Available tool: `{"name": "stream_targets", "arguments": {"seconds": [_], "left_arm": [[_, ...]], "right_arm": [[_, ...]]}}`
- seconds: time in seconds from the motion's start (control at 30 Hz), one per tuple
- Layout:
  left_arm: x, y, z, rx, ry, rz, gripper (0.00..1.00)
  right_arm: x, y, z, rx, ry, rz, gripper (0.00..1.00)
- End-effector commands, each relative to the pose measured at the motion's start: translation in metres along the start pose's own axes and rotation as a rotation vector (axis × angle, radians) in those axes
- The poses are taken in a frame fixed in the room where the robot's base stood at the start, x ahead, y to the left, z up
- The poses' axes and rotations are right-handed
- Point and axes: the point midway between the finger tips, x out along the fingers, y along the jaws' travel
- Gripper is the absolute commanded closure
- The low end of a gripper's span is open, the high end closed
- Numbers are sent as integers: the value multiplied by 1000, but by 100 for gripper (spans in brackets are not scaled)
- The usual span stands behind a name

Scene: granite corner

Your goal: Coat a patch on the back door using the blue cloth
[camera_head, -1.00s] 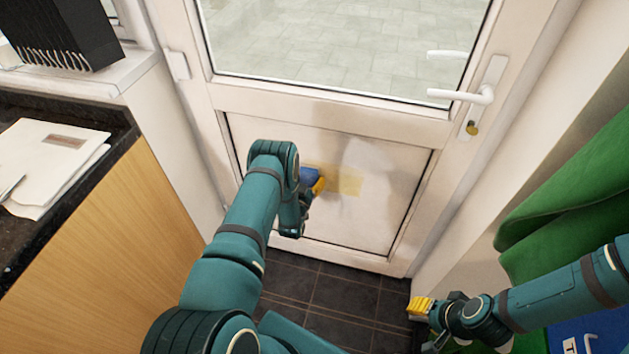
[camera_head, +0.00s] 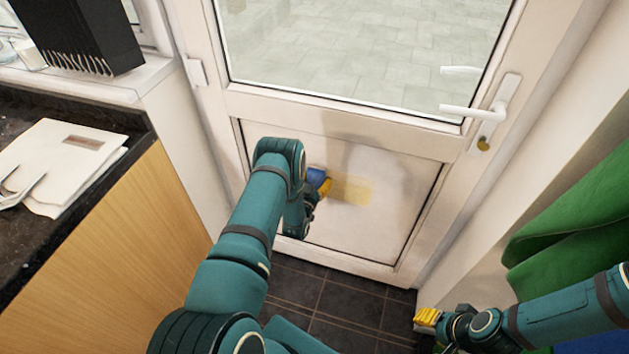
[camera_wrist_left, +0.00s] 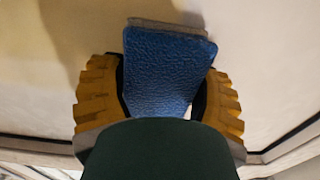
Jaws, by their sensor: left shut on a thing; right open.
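The white back door (camera_head: 390,225) stands ahead of me, with a window above and a lower panel below. A pale yellow patch (camera_head: 351,190) shows on the lower panel. My left gripper (camera_head: 318,184) is shut on the blue cloth (camera_head: 314,176) at the left end of the patch. In the left wrist view the folded blue cloth (camera_wrist_left: 165,70) sits between the yellow fingers and lies at or very near the door surface; I cannot tell if it touches. My right gripper (camera_head: 428,318) is open and empty, low at the right, above the floor.
A dark counter (camera_head: 90,165) with white envelopes (camera_head: 60,155) stands at the left over a wooden cabinet side (camera_head: 120,260). A door handle (camera_head: 485,112) sticks out at the upper right. A green cloth (camera_head: 575,215) hangs at the right. The dark tiled floor (camera_head: 340,300) before the door is clear.

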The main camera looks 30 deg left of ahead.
Motion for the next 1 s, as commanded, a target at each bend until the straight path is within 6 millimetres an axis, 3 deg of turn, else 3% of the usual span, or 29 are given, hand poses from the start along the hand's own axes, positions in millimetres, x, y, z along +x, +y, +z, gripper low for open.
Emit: {"name": "stream_targets", "arguments": {"seconds": [0.33, 0.67, 1.0], "left_arm": [[-1, 29, 0, -2, 2, 2, 61], [-1, 42, 0, -2, 1, 1, 61], [0, 68, 0, -2, 0, 1, 61]], "right_arm": [[2, 1, 0, 0, 0, 0, 56], [4, 2, 0, 0, 0, 0, 56], [9, 4, 1, 0, 0, 0, 56]]}}
